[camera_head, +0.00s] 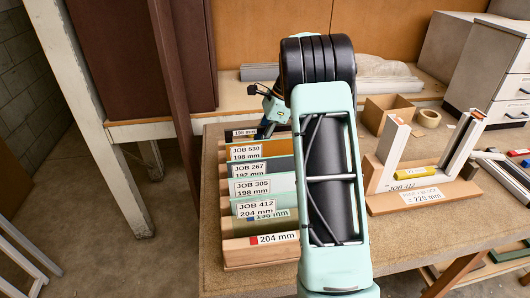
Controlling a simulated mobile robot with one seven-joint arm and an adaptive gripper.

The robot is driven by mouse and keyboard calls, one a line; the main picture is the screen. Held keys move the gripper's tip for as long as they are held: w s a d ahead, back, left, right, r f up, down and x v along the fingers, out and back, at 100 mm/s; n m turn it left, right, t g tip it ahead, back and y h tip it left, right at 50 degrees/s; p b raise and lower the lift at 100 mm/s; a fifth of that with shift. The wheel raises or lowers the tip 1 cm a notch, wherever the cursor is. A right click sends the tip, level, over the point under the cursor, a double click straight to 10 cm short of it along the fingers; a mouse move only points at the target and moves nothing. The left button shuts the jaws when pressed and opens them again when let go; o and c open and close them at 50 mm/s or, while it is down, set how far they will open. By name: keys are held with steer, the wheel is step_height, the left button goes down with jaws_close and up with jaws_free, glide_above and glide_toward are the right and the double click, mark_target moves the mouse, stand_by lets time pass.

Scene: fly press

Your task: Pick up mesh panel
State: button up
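A wooden rack (250,255) stands on the bench, left of my arm. It holds several upright panels or rolls, one behind another, with white labels such as JOB 530, JOB 267, JOB 305 (252,187) and JOB 412 (256,209). No piece shows a clear mesh weave, so I cannot tell which one is the mesh panel. My gripper (266,130) is at the far end of the rack, partly hidden behind my arm. It seems to point down near the rearmost labelled piece. Its fingertips are too small and covered to judge whether they hold anything.
A wooden fixture (390,204) with pale upright frame pieces and a JOB 412 label stands right of my arm. Behind it are a cardboard box (388,112), a tape roll (428,118) and grey drawers (497,95). A brown post (176,90) rises left of the rack.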

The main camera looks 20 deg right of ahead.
steer(key=shift+c, duration=0.6)
jaws_close()
steer(key=shift+r, duration=0.1)
